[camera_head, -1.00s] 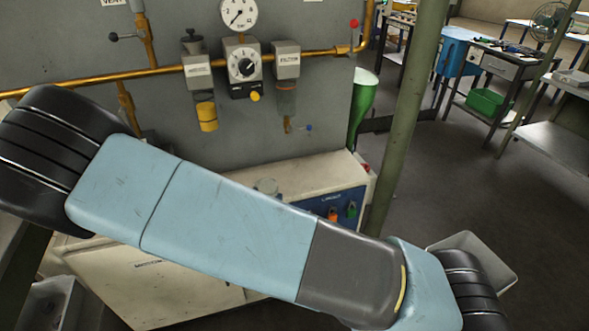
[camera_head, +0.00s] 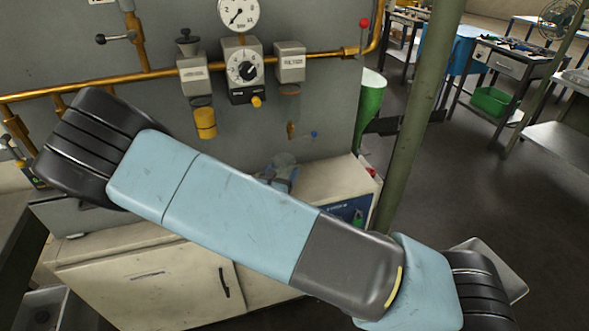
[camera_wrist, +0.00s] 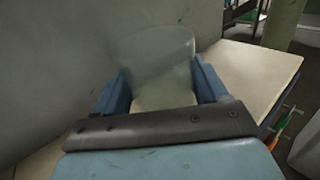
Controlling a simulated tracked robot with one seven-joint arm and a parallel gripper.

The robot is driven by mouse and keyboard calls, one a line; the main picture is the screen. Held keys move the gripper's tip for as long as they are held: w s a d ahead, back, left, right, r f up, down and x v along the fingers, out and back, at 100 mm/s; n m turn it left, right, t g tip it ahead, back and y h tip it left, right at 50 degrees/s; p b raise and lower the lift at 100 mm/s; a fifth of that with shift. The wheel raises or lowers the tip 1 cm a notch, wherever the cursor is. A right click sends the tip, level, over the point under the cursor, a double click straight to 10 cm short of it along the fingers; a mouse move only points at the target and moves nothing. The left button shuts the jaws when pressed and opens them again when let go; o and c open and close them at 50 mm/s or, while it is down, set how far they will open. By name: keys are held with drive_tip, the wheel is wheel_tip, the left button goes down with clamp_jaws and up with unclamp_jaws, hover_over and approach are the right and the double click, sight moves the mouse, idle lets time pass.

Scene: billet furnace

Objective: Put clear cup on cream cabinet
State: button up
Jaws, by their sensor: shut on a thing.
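The clear cup (camera_wrist: 152,58) is see-through and stands between the blue fingers of my gripper (camera_wrist: 160,76) in the wrist view. My gripper is shut on it. In the head view the cup (camera_head: 285,159) shows faintly just above my arm, in front of the grey panel, with a blue finger (camera_head: 284,180) below it. The cream cabinet (camera_head: 335,176) stands behind my arm, which hides much of its top and front. Its top (camera_wrist: 258,72) shows to the right of the cup in the wrist view. I cannot tell whether the cup touches it.
A grey wall panel with a gauge (camera_head: 239,14), regulators and yellow pipes rises behind the cabinet. A green post (camera_head: 407,130) and a green funnel-shaped thing (camera_head: 369,105) stand to the right. The visible right part of the cabinet top is clear.

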sight(288, 163)
drive_tip(key=x, duration=0.5)
drive_tip(key=shift+w+d, duration=0.3)
drive_tip(key=shift+w, duration=0.25)
wheel_tip(288, 163, down, 3)
drive_tip(key=shift+r, duration=0.15)
drive_tip(key=shift+a+f, duration=0.1)
drive_tip(key=shift+f, duration=0.25)
drive_tip(key=o, duration=1.1)
drive_tip(key=shift+f, duration=0.1)
drive_tip(key=shift+o, duration=0.2)
